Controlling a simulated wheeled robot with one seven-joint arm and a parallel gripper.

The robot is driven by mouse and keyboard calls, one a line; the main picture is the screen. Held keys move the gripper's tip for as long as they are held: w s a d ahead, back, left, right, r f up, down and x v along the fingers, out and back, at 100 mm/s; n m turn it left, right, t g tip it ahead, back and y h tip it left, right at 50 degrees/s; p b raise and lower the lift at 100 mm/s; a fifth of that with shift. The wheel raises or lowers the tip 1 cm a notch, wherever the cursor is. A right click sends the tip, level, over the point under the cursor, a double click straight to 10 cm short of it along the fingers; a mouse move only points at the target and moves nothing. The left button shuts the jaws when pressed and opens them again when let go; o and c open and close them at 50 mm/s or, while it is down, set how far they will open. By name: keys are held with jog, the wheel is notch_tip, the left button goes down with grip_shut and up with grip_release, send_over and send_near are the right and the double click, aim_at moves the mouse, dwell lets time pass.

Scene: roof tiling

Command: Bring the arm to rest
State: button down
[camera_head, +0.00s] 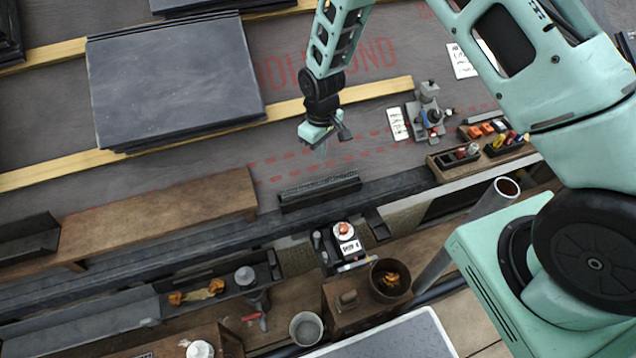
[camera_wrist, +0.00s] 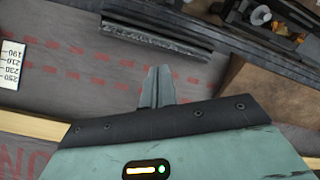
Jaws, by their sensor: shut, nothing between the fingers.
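My gripper (camera_head: 322,149) hangs at the end of my teal arm, above the grey roof sheet (camera_head: 215,160) in the upper middle of the head view. In the wrist view my gripper (camera_wrist: 158,72) has its two fingers together at the centre, with nothing between them. The fingers point toward a dark ridged strip (camera_head: 320,191), which also shows in the wrist view (camera_wrist: 155,35). The gripper appears apart from the strip and the batten (camera_head: 372,90).
A stack of dark slates (camera_head: 175,80) lies on the left. A grey tool device (camera_head: 428,110) and a wooden tray (camera_head: 470,158) stand at right. A brown plank (camera_head: 160,215), a pot (camera_head: 391,279) and a metal cup (camera_head: 306,328) are lower down. Bare sheet surrounds the gripper.

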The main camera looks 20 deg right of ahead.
dwell(0.4)
jog(key=s+a+r+p, duration=0.1)
jog(key=s+a+r, duration=0.25)
jog(key=r, duration=0.35)
jog(key=s+a+r+y+p, duration=0.1)
jog(key=s+a+r, duration=0.1)
jog(key=s+r, duration=0.4)
jog(key=s+a+r+p, duration=0.1)
jog(key=s+a+r, duration=0.2)
jog(key=r, duration=0.5)
jog(key=s+d+r+p, duration=0.1)
jog(key=s+r, duration=0.5)
jog(key=s, duration=0.2)
jog(key=s+d+r+n+p, duration=0.1)
jog(key=s+r, duration=0.4)
jog(key=s, duration=0.4)
jog(key=shift+s+d+r+n+p, duration=0.15)
jog(key=shift+s+r+n+p, duration=0.15)
jog(key=shift+r, duration=0.1)
